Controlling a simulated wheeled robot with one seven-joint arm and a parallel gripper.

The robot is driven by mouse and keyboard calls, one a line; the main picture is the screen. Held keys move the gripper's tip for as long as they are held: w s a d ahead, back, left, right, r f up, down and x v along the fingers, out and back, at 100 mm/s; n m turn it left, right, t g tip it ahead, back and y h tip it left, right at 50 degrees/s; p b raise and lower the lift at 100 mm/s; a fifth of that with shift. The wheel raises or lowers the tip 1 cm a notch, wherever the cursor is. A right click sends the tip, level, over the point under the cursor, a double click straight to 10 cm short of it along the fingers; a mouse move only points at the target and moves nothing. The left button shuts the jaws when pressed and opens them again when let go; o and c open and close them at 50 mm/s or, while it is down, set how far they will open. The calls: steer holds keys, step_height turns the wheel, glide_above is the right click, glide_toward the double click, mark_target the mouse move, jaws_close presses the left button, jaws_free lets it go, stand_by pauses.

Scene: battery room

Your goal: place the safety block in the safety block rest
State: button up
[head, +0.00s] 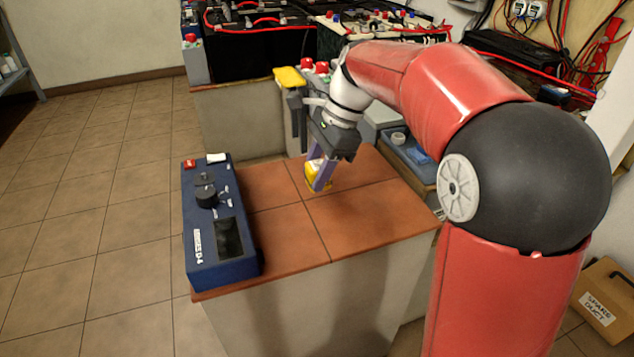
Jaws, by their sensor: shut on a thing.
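My gripper (321,184) points down over the tiled counter (280,232), near its back edge. Its pale purple fingers are shut on a small yellow block, the safety block (312,169), which they partly hide. The block's lower end is at or very close to the tiles; I cannot tell whether it touches them. I cannot make out the safety block rest for certain.
A blue control box (215,225) with a black knob stands along the counter's left side. A yellow-topped grey post (288,78) stands behind the counter, close to my arm. Batteries with red cables (250,45) fill the back. The counter's front middle is clear.

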steer(key=shift+f, duration=1.45)
steer(key=shift+f, duration=0.1)
steer(key=o, duration=1)
